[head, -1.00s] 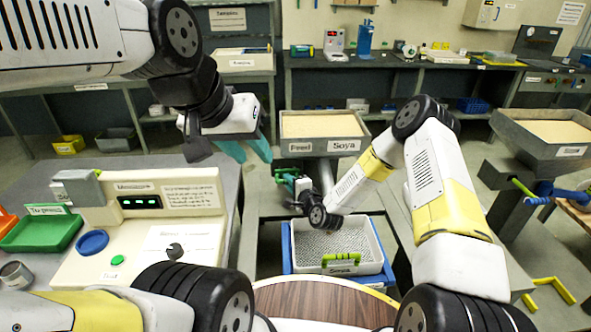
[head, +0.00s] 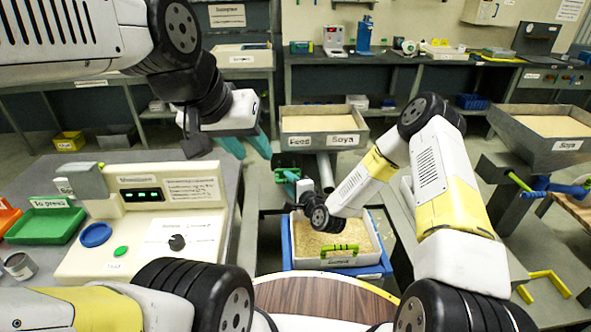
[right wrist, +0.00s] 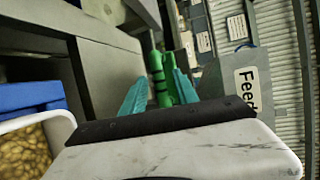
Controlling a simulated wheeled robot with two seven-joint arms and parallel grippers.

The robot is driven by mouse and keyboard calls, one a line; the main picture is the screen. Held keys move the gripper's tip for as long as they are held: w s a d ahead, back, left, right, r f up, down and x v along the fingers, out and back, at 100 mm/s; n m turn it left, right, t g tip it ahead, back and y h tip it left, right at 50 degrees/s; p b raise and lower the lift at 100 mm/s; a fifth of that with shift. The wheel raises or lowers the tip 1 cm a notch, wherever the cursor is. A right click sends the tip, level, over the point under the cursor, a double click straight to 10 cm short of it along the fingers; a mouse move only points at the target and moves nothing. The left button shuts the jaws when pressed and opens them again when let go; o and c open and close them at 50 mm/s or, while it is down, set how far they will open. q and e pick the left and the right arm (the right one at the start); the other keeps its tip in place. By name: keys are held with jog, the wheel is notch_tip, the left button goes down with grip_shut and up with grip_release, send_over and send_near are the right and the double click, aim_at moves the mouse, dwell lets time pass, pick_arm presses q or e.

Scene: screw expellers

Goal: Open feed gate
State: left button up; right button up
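The soya hopper (head: 322,125), a tray labelled "Feed" and "Soya", stands at the centre of the head view. A "Feed" plate (right wrist: 244,90) is at the right. My left gripper (head: 244,146) is open and empty, left of the hopper.
A white crate (head: 340,262) in a blue holder stands below the hopper, holding tan beans. A cream control box (head: 150,225) and green tray (head: 45,225) are on the left bench. A second soya hopper (head: 548,148) stands at the right.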

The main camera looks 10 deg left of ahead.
jog(key=v, duration=0.7)
jog(key=d+r+n+g+h, duration=0.1)
jog(key=d+r+n, duration=0.1)
jog(key=r, duration=0.1)
jog(key=w+d+r+n+g, duration=0.1)
jog(key=d+r+n, duration=0.2)
jog(key=r, duration=0.1)
jog(key=d+r+n+g+h, duration=0.1)
jog(key=d+r+n, duration=0.1)
jog(key=r, duration=0.2)
jog(key=shift+w+d+n+h, duration=0.3)
jog(key=shift+w+n, duration=0.05)
jog(key=shift+n, duration=0.05)
jog(key=s+d+r+n+g+h, duration=0.25)
jog(key=s+d+r, duration=0.25)
jog(key=d+r, duration=0.4)
jog(key=s+d+r, duration=0.2)
jog(key=s+r, duration=0.2)
jog(key=s, duration=0.4)
jog(key=s+d+r+n+g+h, duration=0.1)
jog(key=s+r, duration=0.3)
jog(key=s, duration=0.4)
jog(key=s+d+r+n, duration=0.1)
jog(key=s+d+r, duration=0.2)
jog(key=s, duration=0.5)
jog(key=shift+d+r+h, duration=0.2)
jog(key=shift+r+h, duration=0.15)
jog(key=shift+r, duration=0.4)
